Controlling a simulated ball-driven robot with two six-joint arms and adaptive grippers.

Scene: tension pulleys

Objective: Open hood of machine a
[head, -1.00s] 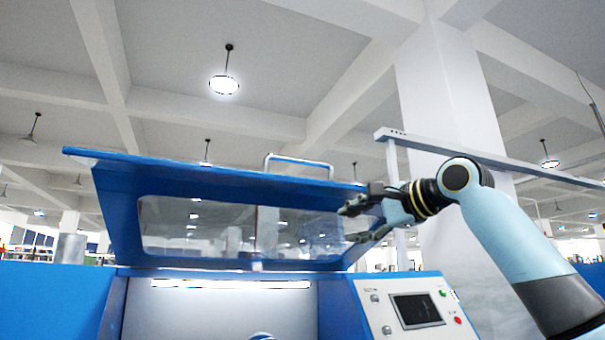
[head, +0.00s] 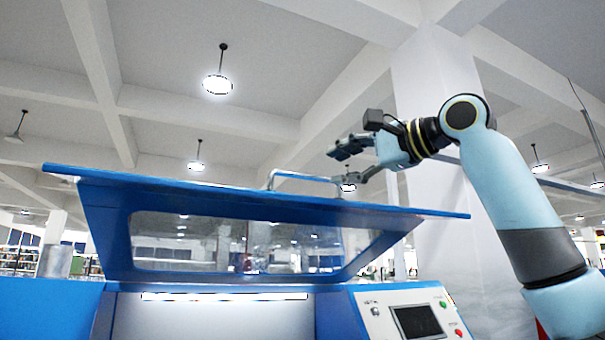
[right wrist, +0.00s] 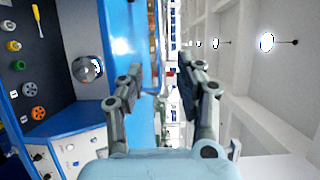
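The blue hood (head: 100,210) of the machine has a clear window and stands tilted up and open over the machine body in the head view. A pale bar handle (head: 290,174) sits along its upper edge. My right gripper (head: 345,168) is above that edge, by the handle's right end. Its fingers are spread, with nothing seen between them; whether the lower finger touches the handle cannot be told. In the right wrist view the right gripper (right wrist: 158,88) is also open, with the blue hood (right wrist: 118,22) beside it. My left gripper is not in view.
A lit strip (head: 225,296) shows under the hood. The control panel (head: 418,320), with a dark screen and buttons, is at the machine's right. In the right wrist view a dark surface (right wrist: 50,70) at left carries coloured wheels and a yellow-handled tool. Space above the hood is open.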

